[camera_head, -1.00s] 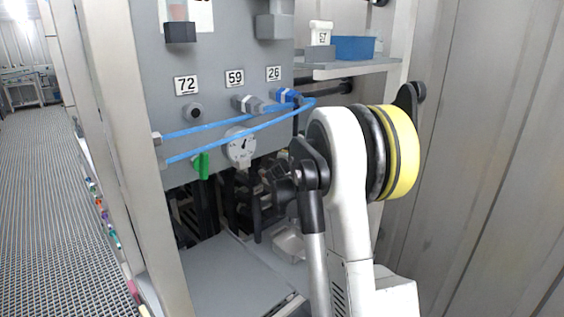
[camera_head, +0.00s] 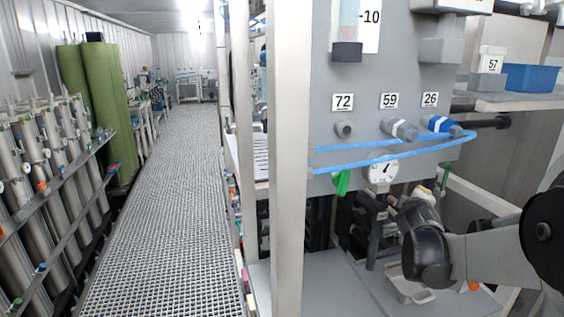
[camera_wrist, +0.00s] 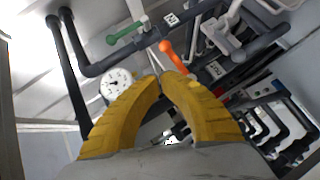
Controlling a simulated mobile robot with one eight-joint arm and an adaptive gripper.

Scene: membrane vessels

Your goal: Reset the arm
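My arm (camera_head: 485,255) reaches in from the right edge of the head view, in front of the lower part of the grey panel frame. My gripper does not show in the head view. In the wrist view the two yellow fingers of my gripper (camera_wrist: 162,77) curve together and their tips meet. Nothing shows held between them. Beyond the tips are an orange handle (camera_wrist: 166,54) and a round gauge (camera_wrist: 117,82) at the left; they look apart from the fingers, though the depth is hard to tell.
The grey panel (camera_head: 365,105) carries plugs, blue tubes (camera_head: 385,158) and a dial (camera_head: 383,172). A blue bin (camera_head: 530,77) is on the shelf at right. Gas cylinders (camera_head: 45,185) line the left wall. The grated aisle (camera_head: 150,220) is clear.

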